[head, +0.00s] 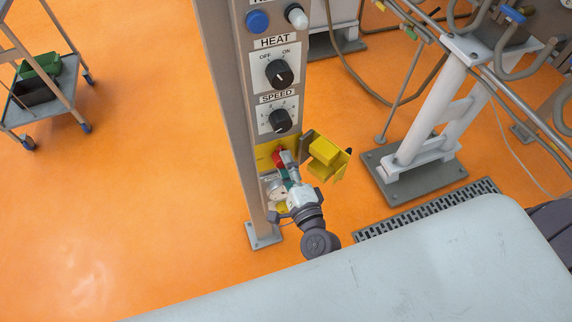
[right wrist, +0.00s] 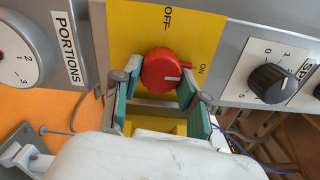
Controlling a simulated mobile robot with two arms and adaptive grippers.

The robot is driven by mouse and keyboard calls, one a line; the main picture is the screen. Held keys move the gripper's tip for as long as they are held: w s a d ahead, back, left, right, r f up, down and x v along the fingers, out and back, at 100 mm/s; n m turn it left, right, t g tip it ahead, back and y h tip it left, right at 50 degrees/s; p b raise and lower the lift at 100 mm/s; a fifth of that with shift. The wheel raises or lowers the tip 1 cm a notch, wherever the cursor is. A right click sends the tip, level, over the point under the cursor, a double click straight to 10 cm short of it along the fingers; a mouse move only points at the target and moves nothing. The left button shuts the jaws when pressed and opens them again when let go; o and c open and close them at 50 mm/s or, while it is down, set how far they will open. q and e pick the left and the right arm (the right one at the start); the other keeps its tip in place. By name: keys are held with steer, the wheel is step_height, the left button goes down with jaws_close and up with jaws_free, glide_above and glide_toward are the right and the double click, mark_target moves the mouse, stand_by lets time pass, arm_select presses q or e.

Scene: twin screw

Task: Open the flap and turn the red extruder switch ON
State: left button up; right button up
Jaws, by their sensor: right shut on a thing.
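The red extruder switch (head: 278,158) sits on a yellow plate low on the control column. In the right wrist view the red switch (right wrist: 160,72) has its marker pointing toward the ON label, away from the OFF label. The yellow flap (head: 325,153) stands open to the right of the plate; part of a yellow piece (right wrist: 165,127) shows below the switch in the right wrist view. My right gripper (head: 285,160) is at the switch, its two green-padded fingers (right wrist: 158,85) closed on either side of it. My left gripper is in no view.
The column carries a SPEED knob (head: 280,121) and a HEAT knob (head: 279,73) above the switch. A PORTIONS dial (right wrist: 14,60) lies on the other side. White pipe legs (head: 435,125) stand at right, a cart (head: 45,90) at far left. Orange floor is clear between.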

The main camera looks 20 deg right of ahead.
stand_by(0.4)
steer(key=o, duration=1.1)
steer(key=shift+o, duration=0.2)
steer(key=s, duration=1.2)
steer(key=shift+d, duration=0.2)
steer(key=shift+f, duration=0.1)
